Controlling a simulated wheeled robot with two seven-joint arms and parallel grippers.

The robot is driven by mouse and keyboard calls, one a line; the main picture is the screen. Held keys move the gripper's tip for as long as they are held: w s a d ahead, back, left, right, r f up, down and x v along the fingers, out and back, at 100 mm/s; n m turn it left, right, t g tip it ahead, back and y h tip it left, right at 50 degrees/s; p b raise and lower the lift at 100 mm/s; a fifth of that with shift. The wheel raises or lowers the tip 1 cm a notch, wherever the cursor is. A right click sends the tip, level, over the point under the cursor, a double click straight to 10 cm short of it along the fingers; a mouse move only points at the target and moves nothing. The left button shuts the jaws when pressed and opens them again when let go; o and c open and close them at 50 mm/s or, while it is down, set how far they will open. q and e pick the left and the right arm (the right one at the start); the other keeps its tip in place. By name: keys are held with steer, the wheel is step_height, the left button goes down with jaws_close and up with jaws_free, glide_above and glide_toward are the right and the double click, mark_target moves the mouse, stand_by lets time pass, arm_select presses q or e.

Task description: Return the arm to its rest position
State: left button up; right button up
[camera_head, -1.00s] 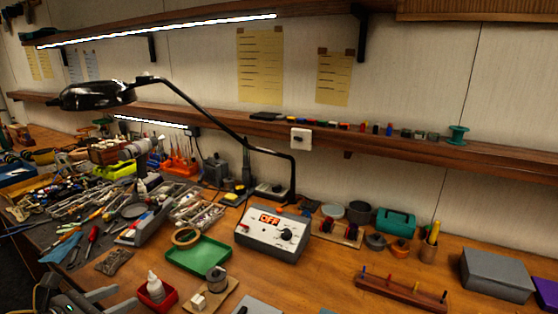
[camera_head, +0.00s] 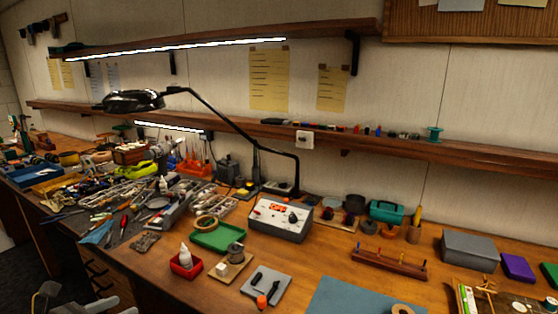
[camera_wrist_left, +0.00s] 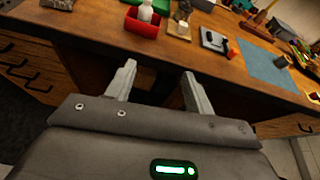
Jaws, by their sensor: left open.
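My left gripper (camera_wrist_left: 155,88) shows in the left wrist view with its two grey fingers spread apart and nothing between them. It is in front of the workbench's front edge, below the bench top. In the head view only part of the left gripper (camera_head: 72,303) shows at the bottom left corner, clear of the bench. My right gripper is in neither view.
The wooden workbench (camera_head: 340,235) is crowded at the left with tools. Near its front edge are a red tray with a white bottle (camera_head: 186,262), a grey plate (camera_head: 277,290) and a blue mat (camera_head: 345,298). A black lamp (camera_head: 133,101) overhangs the bench. Drawers (camera_wrist_left: 30,68) are below.

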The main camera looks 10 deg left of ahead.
arm_select(q)
steer(key=a+f+n+g+y, duration=0.1)
steer(key=a+f+n+y, duration=0.4)
steer(key=a+f+n, duration=1.3)
steer(key=s+a+f+n+g+y, duration=0.1)
steer(key=s+f+n+g, duration=0.1)
steer(key=s+f+n, duration=0.4)
steer(key=s+f+n+g, duration=0.1)
steer(key=s+f+n, duration=0.15)
steer(key=f, duration=0.65)
steer(key=s+a+f+n+g+y, duration=0.1)
steer(key=s+f+n+g, duration=0.15)
steer(key=s+f, duration=0.35)
steer(key=s+d+f+n+g+h, duration=0.15)
steer(key=s+d+f+n, duration=0.25)
steer(key=s+d+f, duration=0.6)
steer(key=s+d+f+n+g+y, duration=0.1)
steer(key=s+d+f+n+g, duration=0.2)
steer(key=s+d+f, duration=0.75)
steer(key=d+f+h, duration=0.1)
steer(key=d+f, duration=0.1)
steer(key=d, duration=0.5)
steer(key=w+d+f+g+h, duration=0.1)
steer(key=d+f, duration=0.2)
steer(key=d, duration=0.4)
steer(key=shift+w+d+f, duration=0.2)
steer(key=shift+w, duration=0.1)
